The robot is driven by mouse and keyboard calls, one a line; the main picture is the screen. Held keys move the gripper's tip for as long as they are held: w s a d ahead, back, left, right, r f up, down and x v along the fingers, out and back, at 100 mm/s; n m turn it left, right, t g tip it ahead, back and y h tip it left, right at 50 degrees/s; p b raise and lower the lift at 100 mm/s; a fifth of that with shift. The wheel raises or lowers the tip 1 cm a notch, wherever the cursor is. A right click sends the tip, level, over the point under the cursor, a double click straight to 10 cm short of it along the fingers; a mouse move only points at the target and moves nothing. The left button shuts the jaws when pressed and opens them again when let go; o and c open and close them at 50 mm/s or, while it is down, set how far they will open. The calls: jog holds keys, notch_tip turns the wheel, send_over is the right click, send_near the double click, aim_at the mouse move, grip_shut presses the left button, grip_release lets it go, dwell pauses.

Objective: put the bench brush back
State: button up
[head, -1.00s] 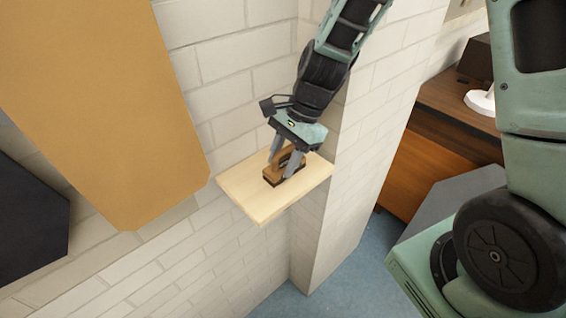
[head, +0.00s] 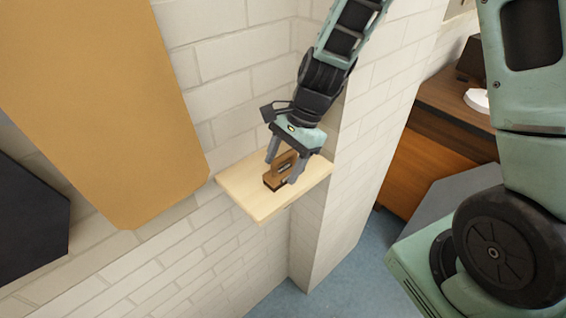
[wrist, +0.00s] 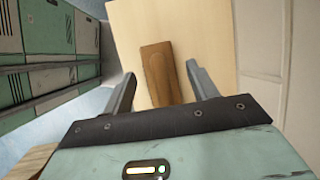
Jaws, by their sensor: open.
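The bench brush (head: 275,180) is a brown wooden block with an upright handle and dark bristles below. It rests on a pale wooden shelf (head: 240,188) fixed to the brick wall. My gripper (head: 282,172) is open, with its fingers on either side of the brush near its handle. In the wrist view the brush (wrist: 156,66) lies on the shelf (wrist: 215,30), ahead of and between the spread fingers (wrist: 158,85). I cannot tell whether a finger touches it.
A white brick wall (head: 215,85) stands behind the shelf, and a brick pillar (head: 345,195) is to its right. A large tan board (head: 110,110) hangs at the left beside a dark panel (head: 30,220). A brown wooden cabinet (head: 425,155) stands at the right.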

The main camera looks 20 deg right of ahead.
aim_at(286, 155)
jog(key=b+v, duration=0.1)
jog(key=v, duration=0.5)
jog(key=shift+d+r, duration=0.15)
jog(key=shift+r, duration=0.25)
jog(key=s+a+r+n+h, duration=0.1)
jog(key=s+a+n, duration=0.3)
jog(key=s+n, duration=0.6)
jog(key=s+a+r+n+h, duration=0.2)
jog(key=s+a+n+h, duration=0.1)
jog(key=s+n, duration=0.6)
jog(key=a+n, duration=0.1)
jog(key=n, duration=0.2)
jog(key=shift+s+a+r, duration=0.3)
jog(key=shift+s, duration=0.05)
notch_tip(286, 155, down, 6)
jog(key=b, duration=0.6)
